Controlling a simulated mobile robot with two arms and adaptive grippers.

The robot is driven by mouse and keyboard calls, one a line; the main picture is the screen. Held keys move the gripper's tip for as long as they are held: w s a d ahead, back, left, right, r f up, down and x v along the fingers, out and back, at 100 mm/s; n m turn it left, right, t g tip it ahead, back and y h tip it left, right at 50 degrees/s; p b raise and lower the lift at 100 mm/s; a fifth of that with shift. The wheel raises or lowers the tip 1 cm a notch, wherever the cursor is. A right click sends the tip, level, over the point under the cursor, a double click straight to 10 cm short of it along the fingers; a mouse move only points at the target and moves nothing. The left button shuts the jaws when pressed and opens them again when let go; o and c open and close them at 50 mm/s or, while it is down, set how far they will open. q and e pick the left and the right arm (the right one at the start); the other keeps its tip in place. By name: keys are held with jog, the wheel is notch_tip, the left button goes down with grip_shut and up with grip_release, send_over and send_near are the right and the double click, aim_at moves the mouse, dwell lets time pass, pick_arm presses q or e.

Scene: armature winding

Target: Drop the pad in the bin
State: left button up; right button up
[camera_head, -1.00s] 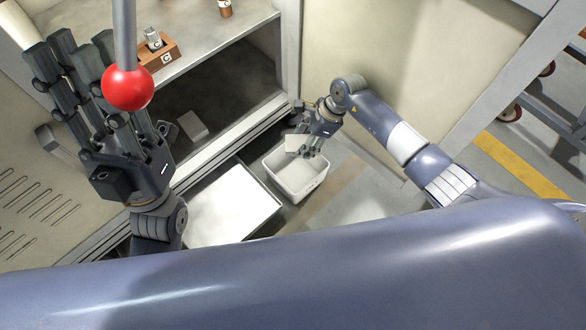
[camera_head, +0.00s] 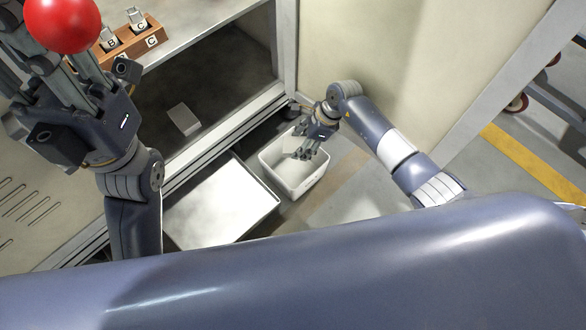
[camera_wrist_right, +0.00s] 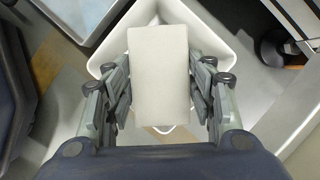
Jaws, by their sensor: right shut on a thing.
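My right gripper (camera_head: 307,150) is shut on a pale, flat, rectangular pad (camera_wrist_right: 158,75). In the wrist view the pad lies between the fingers, over the white bin (camera_wrist_right: 213,45). In the head view the pad (camera_head: 291,143) shows beside the fingers, above the far part of the open bin (camera_head: 296,186). The bin's inside is partly hidden by the gripper and pad.
The red ball (camera_head: 62,22) is at the top left. A wooden holder (camera_head: 132,42) with lettered pieces stands on the bench. A pale block (camera_head: 184,119) lies on the lower shelf. A white tray (camera_head: 222,203) is left of the bin. A cabinet wall rises behind.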

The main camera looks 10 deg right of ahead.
jog(key=o, duration=1)
notch_tip(320, 180, up, 10)
dwell(0.6)
